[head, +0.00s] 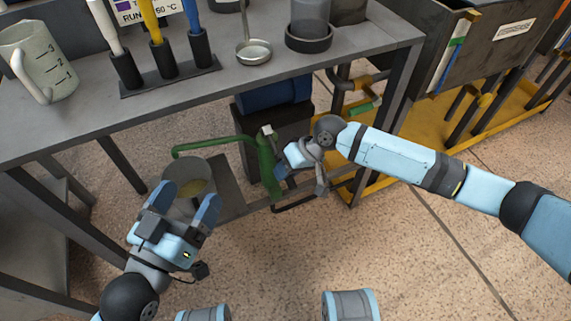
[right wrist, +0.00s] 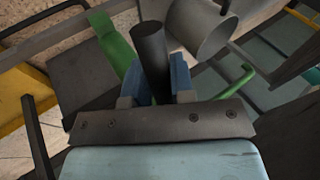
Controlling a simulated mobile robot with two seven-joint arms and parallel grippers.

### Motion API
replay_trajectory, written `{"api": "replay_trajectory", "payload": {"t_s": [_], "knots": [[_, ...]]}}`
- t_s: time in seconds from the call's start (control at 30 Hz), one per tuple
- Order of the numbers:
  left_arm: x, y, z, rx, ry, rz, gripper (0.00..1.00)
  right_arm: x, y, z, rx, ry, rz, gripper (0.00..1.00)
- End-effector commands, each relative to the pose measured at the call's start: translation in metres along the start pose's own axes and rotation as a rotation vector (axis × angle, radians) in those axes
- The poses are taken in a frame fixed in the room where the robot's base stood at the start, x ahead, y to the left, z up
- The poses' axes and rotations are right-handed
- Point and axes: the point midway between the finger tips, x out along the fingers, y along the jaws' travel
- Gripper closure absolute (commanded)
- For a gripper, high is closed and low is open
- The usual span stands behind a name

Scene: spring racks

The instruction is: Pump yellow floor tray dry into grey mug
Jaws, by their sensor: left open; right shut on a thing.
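The green pump (head: 268,165) stands under the workbench, its spout reaching left over the grey mug (head: 178,170). A yellowish surface shows inside the mug; I cannot tell its depth. My left gripper (head: 186,203) is open, its fingers at the mug's near side, overlapping it in view. My right gripper (head: 287,172) is beside the pump. In the right wrist view it is shut on the dark pump handle (right wrist: 150,58), with the green pump body (right wrist: 116,48) beside it. The yellow floor tray (head: 415,150) lies at right; whether it holds liquid is unclear.
A bench leg (head: 398,90) stands near my right forearm. Floor in front is clear.

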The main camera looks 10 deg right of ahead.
Motion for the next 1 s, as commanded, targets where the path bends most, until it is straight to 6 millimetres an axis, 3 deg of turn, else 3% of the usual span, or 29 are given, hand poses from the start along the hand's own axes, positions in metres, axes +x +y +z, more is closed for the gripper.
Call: {"api": "replay_trajectory", "payload": {"t_s": [0.03,0.13,0.4,0.53,1.0], "knots": [[0.000,0.001,-0.015,0.003,0.006,-0.011,0.12,-0.010,-0.007,-0.003,0.015,-0.019,-0.001,1.00],[-0.003,-0.005,-0.012,0.019,-0.034,-0.045,0.12,-0.015,-0.010,-0.003,0.041,-0.056,0.000,1.00],[-0.034,-0.038,0.047,0.061,-0.389,-0.176,0.12,-0.029,-0.019,-0.005,0.117,-0.170,-0.003,1.00],[-0.050,-0.048,0.062,0.071,-0.512,-0.215,0.12,-0.036,-0.024,-0.007,0.160,-0.233,-0.005,1.00],[-0.060,-0.055,0.072,0.092,-0.589,-0.241,0.12,-0.042,-0.028,-0.010,0.233,-0.345,-0.009,1.00]]}}
